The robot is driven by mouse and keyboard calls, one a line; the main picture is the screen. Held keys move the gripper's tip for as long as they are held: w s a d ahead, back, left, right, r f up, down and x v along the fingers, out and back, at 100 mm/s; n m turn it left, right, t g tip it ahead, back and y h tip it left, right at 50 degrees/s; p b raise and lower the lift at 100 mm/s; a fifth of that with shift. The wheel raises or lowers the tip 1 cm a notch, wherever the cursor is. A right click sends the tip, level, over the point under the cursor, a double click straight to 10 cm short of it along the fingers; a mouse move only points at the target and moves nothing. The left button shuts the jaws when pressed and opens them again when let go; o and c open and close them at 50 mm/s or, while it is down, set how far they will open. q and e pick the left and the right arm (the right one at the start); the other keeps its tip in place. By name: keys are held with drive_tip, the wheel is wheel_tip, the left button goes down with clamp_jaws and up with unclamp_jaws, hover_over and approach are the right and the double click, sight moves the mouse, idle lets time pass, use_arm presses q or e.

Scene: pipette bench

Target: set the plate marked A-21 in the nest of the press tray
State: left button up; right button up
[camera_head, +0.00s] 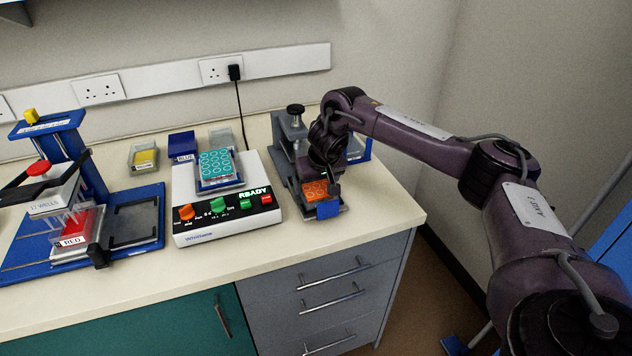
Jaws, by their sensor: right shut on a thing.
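An orange plate with round wells (315,190) is at the front of the grey press (286,155), low over or on its tray (312,214). I cannot tell whether it is seated in the nest. A blue tab (328,209) shows at its front. No A-21 mark is readable. My right gripper (332,188) is shut on the orange plate at its right side. The wrist hides part of the press and nest. A teal plate with wells (215,163) sits on the white machine. My left gripper is not in view.
The white machine (225,222) with a READY display stands left of the press. A blue dispenser (85,165) with a RED trough (75,238) stands at far left. Small blue and yellow containers (144,158) are behind. The bench's right front corner (395,220) is clear.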

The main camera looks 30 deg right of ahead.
drive_tip(key=o, duration=1)
drive_tip(key=shift+f, duration=0.1)
drive_tip(key=shift+r, duration=0.25)
drive_tip(key=v, duration=0.6)
drive_tip(key=shift+r, duration=0.1)
drive_tip(key=p+v, duration=0.3)
drive_tip(key=v, duration=0.2)
drive_tip(key=shift+s+a+r, duration=0.1)
drive_tip(key=shift+s+r, duration=0.2)
drive_tip(key=shift+r, duration=0.05)
